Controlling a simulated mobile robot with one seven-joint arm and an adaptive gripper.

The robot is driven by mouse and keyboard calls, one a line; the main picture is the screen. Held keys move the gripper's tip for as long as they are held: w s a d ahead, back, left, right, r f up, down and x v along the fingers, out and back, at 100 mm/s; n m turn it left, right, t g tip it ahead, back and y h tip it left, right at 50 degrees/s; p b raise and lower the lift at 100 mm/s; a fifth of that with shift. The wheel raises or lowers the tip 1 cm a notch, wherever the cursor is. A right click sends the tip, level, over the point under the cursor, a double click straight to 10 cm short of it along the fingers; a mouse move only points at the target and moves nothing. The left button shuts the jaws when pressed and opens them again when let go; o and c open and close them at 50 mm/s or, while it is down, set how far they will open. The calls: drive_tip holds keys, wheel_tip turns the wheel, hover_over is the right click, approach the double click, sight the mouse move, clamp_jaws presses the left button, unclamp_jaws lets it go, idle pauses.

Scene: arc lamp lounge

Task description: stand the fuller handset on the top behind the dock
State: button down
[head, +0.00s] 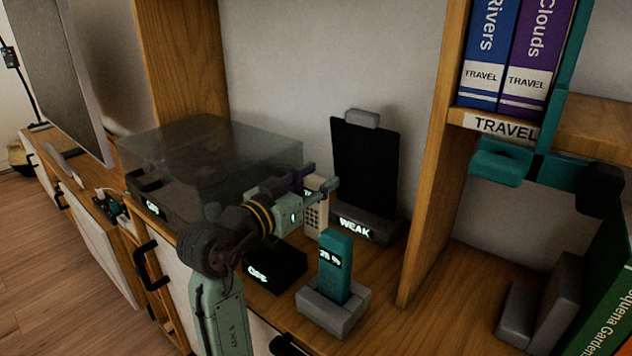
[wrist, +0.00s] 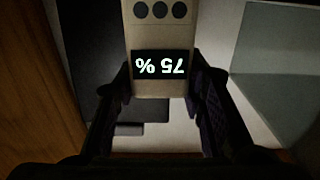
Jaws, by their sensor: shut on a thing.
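A beige handset (head: 316,214) with a keypad is held upright in my gripper (head: 318,188), above or on the wooden top behind the dock; I cannot tell whether its foot touches. In the wrist view the handset (wrist: 160,88) sits between both fingers of my gripper (wrist: 162,92), and its screen reads 75 %, upside down. A teal handset (head: 335,262) stands in the grey dock (head: 333,311); its screen shows a lower figure in the twenties. The wooden top (head: 385,290) is bare right of the dock.
Behind stands a dark panel (head: 364,165) on a grey base lit WEAK. A black box (head: 272,268) lit with a word is left of the dock. A smoky clear-lidded unit (head: 215,160) is farther left. A wooden upright (head: 435,170) and shelved books (head: 515,50) are right.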

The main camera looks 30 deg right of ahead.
drive_tip(key=shift+f, duration=0.2)
drive_tip(key=c, duration=1)
unclamp_jaws()
drive_tip(key=shift+c, duration=0.2)
drive_tip(key=shift+r, duration=0.2)
drive_tip(key=b+v, duration=0.1)
drive_tip(key=v, duration=1.1)
drive_tip(key=shift+b, duration=0.4)
drive_tip(key=shift+s, duration=0.1)
